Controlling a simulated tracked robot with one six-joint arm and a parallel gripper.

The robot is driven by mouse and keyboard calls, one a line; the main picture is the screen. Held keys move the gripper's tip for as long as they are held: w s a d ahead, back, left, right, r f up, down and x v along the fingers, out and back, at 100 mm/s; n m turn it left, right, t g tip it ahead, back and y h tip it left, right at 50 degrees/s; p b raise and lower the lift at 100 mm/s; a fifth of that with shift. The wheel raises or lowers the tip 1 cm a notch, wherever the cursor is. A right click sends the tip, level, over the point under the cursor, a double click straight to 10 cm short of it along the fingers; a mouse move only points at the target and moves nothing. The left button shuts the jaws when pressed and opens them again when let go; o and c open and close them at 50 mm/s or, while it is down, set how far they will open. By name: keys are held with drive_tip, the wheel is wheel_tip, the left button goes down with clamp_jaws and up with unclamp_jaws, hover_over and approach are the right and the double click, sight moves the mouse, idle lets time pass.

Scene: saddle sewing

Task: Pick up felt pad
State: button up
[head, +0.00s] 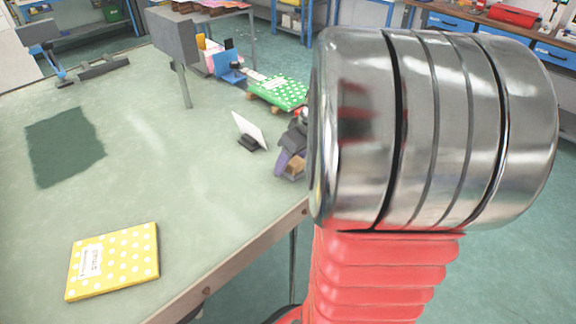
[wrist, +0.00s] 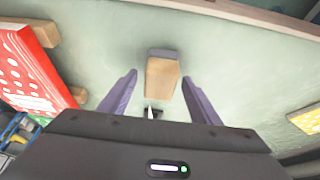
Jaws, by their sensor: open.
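A small tan block with a dark grey end (wrist: 162,80), which may be the felt pad, lies on the pale green table in the wrist view. My gripper (wrist: 158,84) is open, with one purple finger on each side of the block and gaps showing between. I cannot tell how high the fingers are above the table. In the head view the block's tan part (head: 295,166) shows beside a purple finger, and my arm hides most of the gripper.
A yellow dotted booklet (head: 113,262) lies near the table's front edge (head: 225,278). A dark green flat patch (head: 64,146) lies at left. A red dotted booklet (wrist: 30,75) is at left in the wrist view.

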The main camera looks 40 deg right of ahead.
drive_tip(key=shift+c, duration=0.3)
drive_tip(key=c, duration=1.2)
drive_tip(key=shift+r, duration=0.15)
wheel_tip(320, 180, up, 10)
drive_tip(key=shift+f, duration=0.1)
idle(0.4)
drive_tip(key=o, duration=0.6)
drive_tip(key=c, duration=0.4)
drive_tip(key=shift+o, duration=0.2)
